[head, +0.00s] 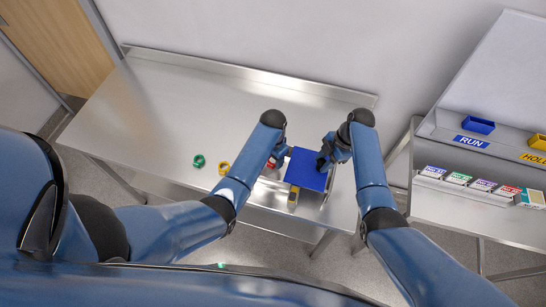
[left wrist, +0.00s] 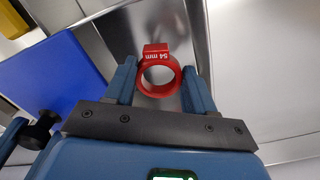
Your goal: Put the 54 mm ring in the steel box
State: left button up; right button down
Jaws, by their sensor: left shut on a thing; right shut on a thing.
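The red ring (left wrist: 160,78), marked "54 mm", sits between the fingers of my left gripper (left wrist: 160,88), which is shut on it. In the head view the left gripper (head: 275,161) is just left of a flat blue panel (head: 307,170), and the red ring (head: 271,165) shows only in part. My right gripper (head: 325,158) is shut at the panel's right edge; its fingertips are hard to see, but it appears to hold the panel. The left wrist view shows the blue panel (left wrist: 45,80) at left and steel faces behind the ring. The steel box's outline is unclear.
A green ring (head: 198,161) and a yellow ring (head: 224,168) lie left on the steel table (head: 160,120). A yellow piece (head: 293,198) shows below the panel. A side bench at right has blue (head: 478,126) and yellow bins. The table's left part is mostly clear.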

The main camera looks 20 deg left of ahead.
jog(key=shift+f, duration=0.1)
pick_arm(q)
jog(key=o, duration=1.1)
jog(key=shift+o, duration=0.5)
pick_arm(e)
jog(key=shift+s, duration=0.1)
pick_arm(q)
jog(key=shift+o, duration=1)
pick_arm(e)
jog(key=shift+d, duration=0.15)
pick_arm(q)
jog(key=shift+w+r, duration=0.1)
